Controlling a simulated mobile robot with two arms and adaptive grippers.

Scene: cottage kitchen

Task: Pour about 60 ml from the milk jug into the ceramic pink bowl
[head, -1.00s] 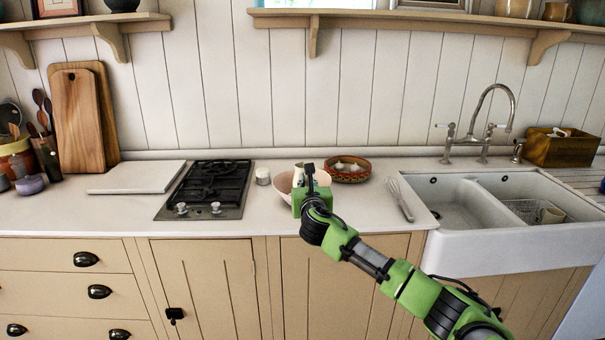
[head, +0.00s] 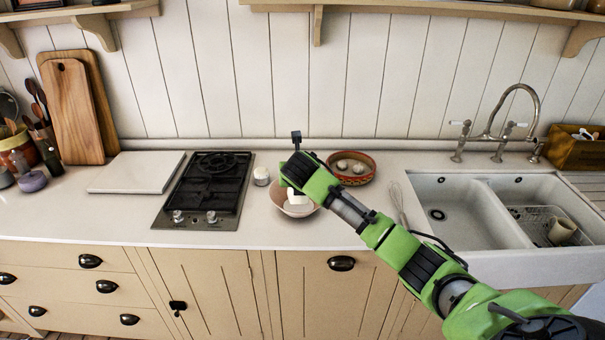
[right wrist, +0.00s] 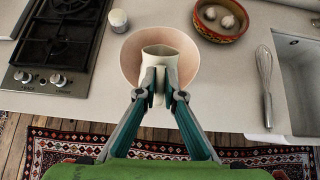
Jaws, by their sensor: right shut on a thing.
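The ceramic pink bowl (head: 280,207) stands on the counter between the hob and the patterned dish. It also shows in the right wrist view (right wrist: 131,62). My right gripper (right wrist: 160,88) is shut on the white milk jug (right wrist: 173,65) and holds it over the bowl. In the head view the jug (head: 298,197) shows below the green wrist, in front of the bowl's inside. The jug appears tilted, its mouth pointing away from the gripper in the wrist view. No stream of milk shows, and I cannot tell what lies in the bowl. My left gripper is out of view.
A small white pot (head: 261,176) stands left of the bowl, beside the black hob (head: 213,180). A patterned dish (head: 352,181) with garlic bulbs is behind right. A whisk (head: 397,200) lies near the sink (head: 445,230). The counter's front edge is close to the bowl.

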